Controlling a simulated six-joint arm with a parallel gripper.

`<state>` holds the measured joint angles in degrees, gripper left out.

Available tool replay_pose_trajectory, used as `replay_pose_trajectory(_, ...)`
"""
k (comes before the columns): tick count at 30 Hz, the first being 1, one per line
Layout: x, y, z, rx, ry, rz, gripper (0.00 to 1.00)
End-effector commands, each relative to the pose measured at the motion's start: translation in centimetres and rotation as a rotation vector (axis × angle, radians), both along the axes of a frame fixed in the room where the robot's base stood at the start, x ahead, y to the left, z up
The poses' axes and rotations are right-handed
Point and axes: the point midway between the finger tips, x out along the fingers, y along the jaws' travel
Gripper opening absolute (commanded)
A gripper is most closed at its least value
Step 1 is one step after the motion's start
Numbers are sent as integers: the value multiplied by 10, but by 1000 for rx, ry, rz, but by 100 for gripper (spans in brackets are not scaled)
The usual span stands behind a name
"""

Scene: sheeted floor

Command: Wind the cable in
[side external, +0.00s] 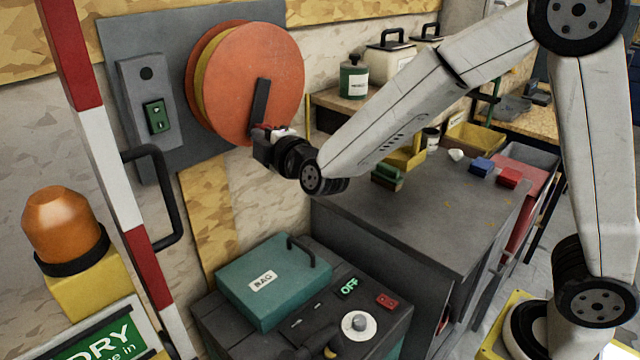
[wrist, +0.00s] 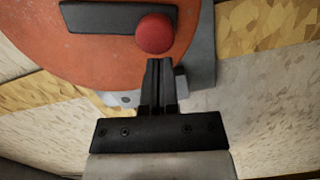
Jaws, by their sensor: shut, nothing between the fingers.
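The cable reel has an orange disc (side external: 262,62) with a yellow band, the wound cable, (side external: 199,75) behind its rim. It is mounted on a grey wall panel. A black crank arm (side external: 260,99) on its face points downward in the side view. In the wrist view the crank arm (wrist: 105,17) ends in a round red knob (wrist: 155,33). My gripper (wrist: 160,62) is shut and empty, its fingertips just below the knob in that view. I cannot tell whether they touch it. In the side view my gripper (side external: 262,138) is at the crank's lower end and mostly hides the knob.
A grey box with a green switch (side external: 156,117) is left of the reel. A red-and-white post (side external: 112,150) and black handle (side external: 168,200) stand further left. Below are a teal case (side external: 272,278) and a control box. A grey bench (side external: 430,215) is at right.

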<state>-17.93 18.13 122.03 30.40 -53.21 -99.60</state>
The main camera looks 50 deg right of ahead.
Motion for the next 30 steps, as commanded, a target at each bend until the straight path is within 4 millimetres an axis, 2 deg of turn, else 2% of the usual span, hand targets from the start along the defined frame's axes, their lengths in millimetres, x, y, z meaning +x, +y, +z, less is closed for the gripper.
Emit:
replay_pose_trajectory(20,0,-7,-5,-95,0,-1,0)
replay_pose_trajectory(30,0,-20,-14,-262,3,-4,0)
